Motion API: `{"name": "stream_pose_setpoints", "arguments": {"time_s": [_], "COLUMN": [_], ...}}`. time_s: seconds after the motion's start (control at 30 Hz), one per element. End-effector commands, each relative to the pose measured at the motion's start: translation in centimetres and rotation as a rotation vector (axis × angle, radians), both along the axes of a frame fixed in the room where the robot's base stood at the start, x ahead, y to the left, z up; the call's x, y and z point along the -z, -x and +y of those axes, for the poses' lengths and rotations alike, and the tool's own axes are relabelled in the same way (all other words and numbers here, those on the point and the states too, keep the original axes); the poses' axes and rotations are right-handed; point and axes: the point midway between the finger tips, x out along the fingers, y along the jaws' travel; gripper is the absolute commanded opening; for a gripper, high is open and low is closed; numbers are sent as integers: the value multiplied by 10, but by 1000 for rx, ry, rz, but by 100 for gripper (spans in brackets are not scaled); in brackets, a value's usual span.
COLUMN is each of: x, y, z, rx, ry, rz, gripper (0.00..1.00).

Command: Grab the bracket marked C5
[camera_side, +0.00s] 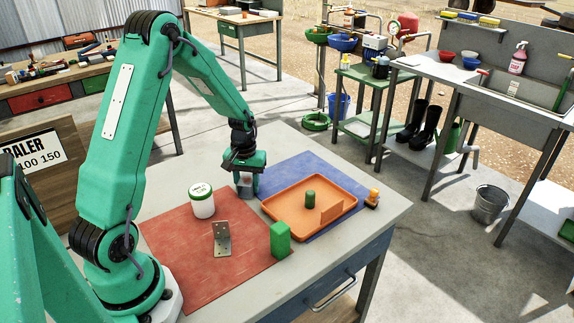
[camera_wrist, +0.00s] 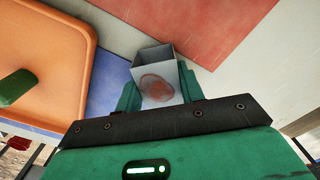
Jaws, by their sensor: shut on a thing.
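A grey metal bracket (camera_side: 221,239) with small holes stands on the red mat (camera_side: 180,262) in the side view; no C5 mark is legible on it. My gripper (camera_side: 247,184) is behind and to the right of it, past the white jar, low over the table near the blue mat. In the wrist view, my gripper (camera_wrist: 158,95) is shut on a light grey box-like piece (camera_wrist: 152,60) with a hollow-looking end and a reddish-brown oval on its face. Whether this piece touches the table is unclear. The bracket does not show in the wrist view.
A white jar (camera_side: 202,204) with a pale lid stands behind the bracket. A green block (camera_side: 280,241) stands at the red mat's right edge. An orange tray (camera_side: 275,204) holds a green cylinder (camera_side: 310,199) and an orange piece (camera_side: 332,213). A small orange-yellow object (camera_side: 372,198) is beside the tray.

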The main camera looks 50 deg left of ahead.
Motion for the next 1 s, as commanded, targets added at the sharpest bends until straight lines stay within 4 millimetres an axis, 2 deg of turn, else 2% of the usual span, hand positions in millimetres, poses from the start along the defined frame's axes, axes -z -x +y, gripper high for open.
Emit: {"name": "stream_pose_setpoints", "arguments": {"time_s": [0.27,0.47,0.8,1.0], "x": [-16,-44,-78,-96], "y": [-1,-1,4,8], "z": [0,0,-63,-93], "rx": [0,0,5,5], "ry": [-2,-3,-1,-1], "rz": [-4,-6,-4,-2], "gripper": [13,13,13,13]}}
